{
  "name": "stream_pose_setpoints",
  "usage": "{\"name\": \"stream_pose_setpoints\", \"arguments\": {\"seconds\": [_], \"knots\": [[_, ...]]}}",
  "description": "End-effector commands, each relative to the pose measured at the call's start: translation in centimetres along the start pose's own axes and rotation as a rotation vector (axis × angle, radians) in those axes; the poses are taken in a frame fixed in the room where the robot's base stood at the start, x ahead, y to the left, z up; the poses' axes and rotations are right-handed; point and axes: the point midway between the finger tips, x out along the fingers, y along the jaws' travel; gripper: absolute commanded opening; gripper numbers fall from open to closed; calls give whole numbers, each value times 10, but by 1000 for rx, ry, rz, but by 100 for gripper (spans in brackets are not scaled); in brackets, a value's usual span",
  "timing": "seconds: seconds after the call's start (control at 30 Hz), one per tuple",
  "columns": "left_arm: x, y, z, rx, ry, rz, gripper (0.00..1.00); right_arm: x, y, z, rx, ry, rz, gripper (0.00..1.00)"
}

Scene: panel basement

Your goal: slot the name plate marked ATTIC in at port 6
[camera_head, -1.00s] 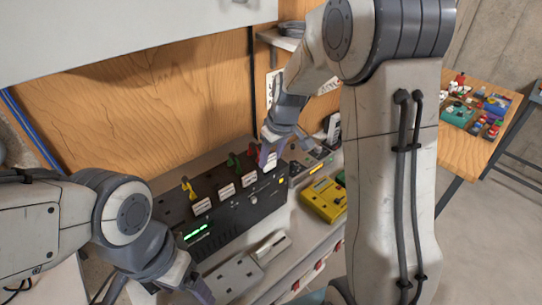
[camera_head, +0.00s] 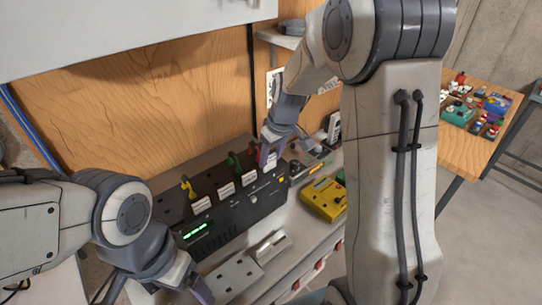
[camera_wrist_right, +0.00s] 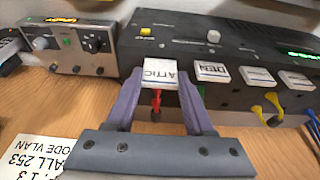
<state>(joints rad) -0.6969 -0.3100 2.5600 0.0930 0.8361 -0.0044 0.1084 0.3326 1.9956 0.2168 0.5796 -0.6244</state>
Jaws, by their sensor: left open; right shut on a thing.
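The white name plate marked ATTIC (camera_wrist_right: 160,73) is between the fingers of my right gripper (camera_wrist_right: 160,82), which is shut on it. In the head view, my right gripper (camera_head: 268,156) is at the right end of the plate row on the black panel box (camera_head: 233,215). The plate is above a red cable plug (camera_wrist_right: 156,101), at the box's edge, level with the row; I cannot tell whether it is seated. A plate marked DEN (camera_wrist_right: 211,72) sits beside it. My left gripper (camera_head: 190,284) is open and empty near the bench front. No port number is readable.
Two more white plates (camera_wrist_right: 257,77) sit along the row, with yellow cables (camera_wrist_right: 276,104) below. A grey device with an orange display (camera_wrist_right: 70,43) adjoins the box. A yellow device (camera_head: 323,199) and grey sockets (camera_head: 232,276) lie on the bench. A side table (camera_head: 470,150) holds small parts.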

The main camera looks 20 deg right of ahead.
Motion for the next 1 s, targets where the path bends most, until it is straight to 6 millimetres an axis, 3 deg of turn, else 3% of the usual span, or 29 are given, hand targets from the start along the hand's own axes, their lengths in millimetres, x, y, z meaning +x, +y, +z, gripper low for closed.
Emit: {"name": "stream_pose_setpoints", "arguments": {"seconds": [1.0], "knots": [[8, 0, 0, 0, 0, 0, 81, 7, 0, 2, 0, 0, 0, 2]]}}
